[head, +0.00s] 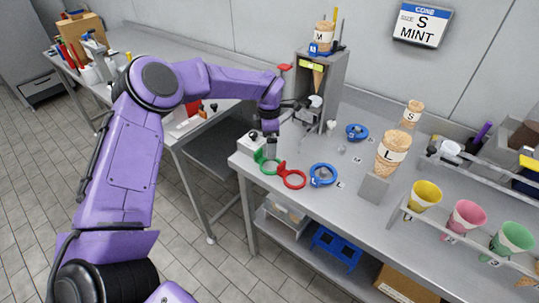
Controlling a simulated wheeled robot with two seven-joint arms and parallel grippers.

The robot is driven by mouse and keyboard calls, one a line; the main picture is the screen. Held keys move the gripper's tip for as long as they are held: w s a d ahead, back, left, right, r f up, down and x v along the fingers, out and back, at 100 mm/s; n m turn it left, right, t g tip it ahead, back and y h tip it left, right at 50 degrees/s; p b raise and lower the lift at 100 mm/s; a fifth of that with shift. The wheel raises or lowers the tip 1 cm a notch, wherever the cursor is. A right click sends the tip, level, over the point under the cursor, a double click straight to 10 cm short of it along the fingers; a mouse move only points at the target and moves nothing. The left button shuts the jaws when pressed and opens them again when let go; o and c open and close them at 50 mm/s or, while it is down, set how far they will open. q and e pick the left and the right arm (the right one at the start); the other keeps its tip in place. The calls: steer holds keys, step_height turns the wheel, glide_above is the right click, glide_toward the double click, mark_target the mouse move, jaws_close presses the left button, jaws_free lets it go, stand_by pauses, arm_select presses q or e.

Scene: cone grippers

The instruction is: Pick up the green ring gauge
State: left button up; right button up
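The green ring gauge (266,168) is at the left end of the steel counter, just left of a red ring gauge (293,181). My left gripper (271,148) comes down from above, close over the green gauge, and partly hides it. The fingers are small and dark here, so I cannot tell whether they are open, shut or touching the gauge. My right gripper is not in view.
A blue ring gauge (322,175) lies right of the red one, and another blue piece (356,131) farther back. A grey dispenser stand (329,85) rises behind my gripper. Large cones and a rack of coloured cups (468,217) fill the right side.

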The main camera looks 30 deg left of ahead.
mark_target(269, 167)
arm_select(q)
steer(key=shift+s+d+f, duration=0.1)
steer(key=shift+s+f, duration=0.1)
steer(key=shift+f, duration=0.5)
steer(key=shift+s+d+f+p, duration=0.1)
steer(key=shift+s+f+p, duration=0.1)
steer(key=shift+s+p, duration=0.1)
steer(key=shift+s+d+f+p, duration=0.15)
steer(key=shift+f+p, duration=0.4)
steer(key=shift+s+d+f+p, duration=0.1)
steer(key=shift+s+f+p, duration=0.05)
steer(key=shift+f+p, duration=0.4)
steer(key=f, duration=0.3)
steer(key=shift+w+f, duration=0.15)
steer(key=shift+w, duration=0.15)
steer(key=shift+a+f, duration=0.15)
steer(key=shift+f, duration=0.05)
steer(key=shift+s+r, duration=0.1)
steer(key=shift+s, duration=0.15)
steer(key=shift+c, duration=0.3)
steer(key=shift+w, duration=0.1)
steer(key=c, duration=0.8)
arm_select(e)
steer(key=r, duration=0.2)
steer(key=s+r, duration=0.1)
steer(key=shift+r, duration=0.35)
